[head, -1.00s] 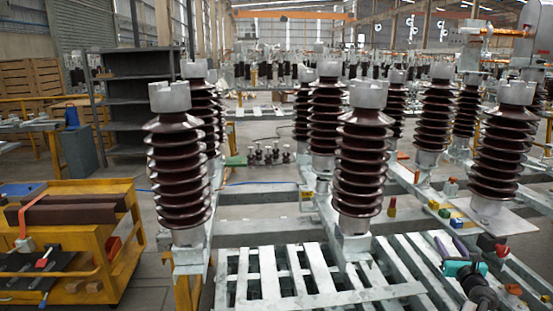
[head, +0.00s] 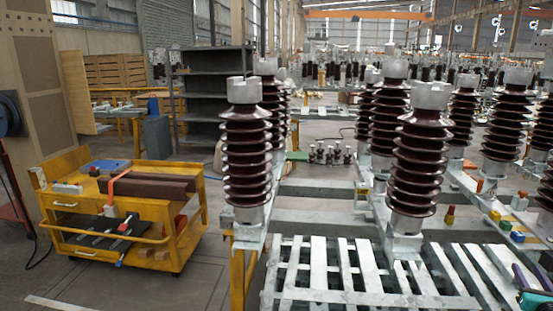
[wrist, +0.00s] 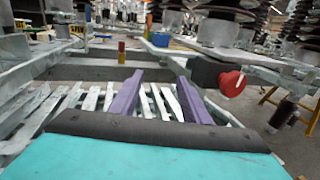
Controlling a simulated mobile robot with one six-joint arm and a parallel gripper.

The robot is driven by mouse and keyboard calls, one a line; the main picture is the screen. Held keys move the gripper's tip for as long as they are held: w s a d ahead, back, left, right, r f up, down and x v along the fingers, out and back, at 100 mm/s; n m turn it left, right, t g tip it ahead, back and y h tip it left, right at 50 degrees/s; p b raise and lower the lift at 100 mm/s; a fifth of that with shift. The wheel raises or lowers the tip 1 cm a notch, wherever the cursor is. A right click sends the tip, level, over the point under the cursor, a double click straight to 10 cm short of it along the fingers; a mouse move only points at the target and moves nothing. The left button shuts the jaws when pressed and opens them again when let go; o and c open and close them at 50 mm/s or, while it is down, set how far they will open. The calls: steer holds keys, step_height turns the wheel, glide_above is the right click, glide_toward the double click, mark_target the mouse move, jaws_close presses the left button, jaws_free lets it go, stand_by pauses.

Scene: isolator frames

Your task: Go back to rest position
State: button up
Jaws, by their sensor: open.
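My gripper shows in the wrist view (wrist: 157,98) with two purple fingers apart and nothing between them. Behind the fingers are the white slats of a pallet (wrist: 90,97). In the head view only a small part of my gripper and arm shows at the lower right edge, over the pallet (head: 345,298). The fingertips are not clear there. A red rotary knob on a dark box (wrist: 232,83) is just right of the right finger in the wrist view, apart from it as far as I can tell.
Brown ribbed insulators (head: 247,160) stand on grey metal frames (head: 330,217). A yellow cart (head: 185,237) with brown blocks stands at left. A dark shelf (head: 220,100) is behind it. Grey floor between cart and frame is clear.

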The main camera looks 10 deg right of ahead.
steer(key=w+a+f+m+g+p, duration=0.2)
steer(key=w+a+f+m+g, duration=0.2)
steer(key=w+a+f+m, duration=1)
steer(key=s+a+f+m+g+y+p, duration=0.25)
steer(key=a+f+m+g, duration=0.3)
steer(key=a+f, duration=1.2)
steer(key=s+a+f+m+g+y, duration=0.2)
steer(key=s+a+f, duration=0.15)
steer(key=a, duration=0.45)
steer(key=s+a+f+m+g+y, duration=0.1)
steer(key=s+a+f+m, duration=0.2)
steer(key=a, duration=0.5)
steer(key=s+a+f+m+g+y, duration=0.1)
steer(key=s+a+f+g+y, duration=0.1)
steer(key=s+a+f, duration=0.35)
steer(key=s+a+m+g+y+p, duration=0.2)
steer(key=s+a+m+g, duration=0.2)
steer(key=s+a, duration=1.1)
steer(key=a+g, duration=0.2)
steer(key=a, duration=0.1)
steer(key=shift+s+a+r, duration=0.35)
steer(key=shift+a+r, duration=0.05)
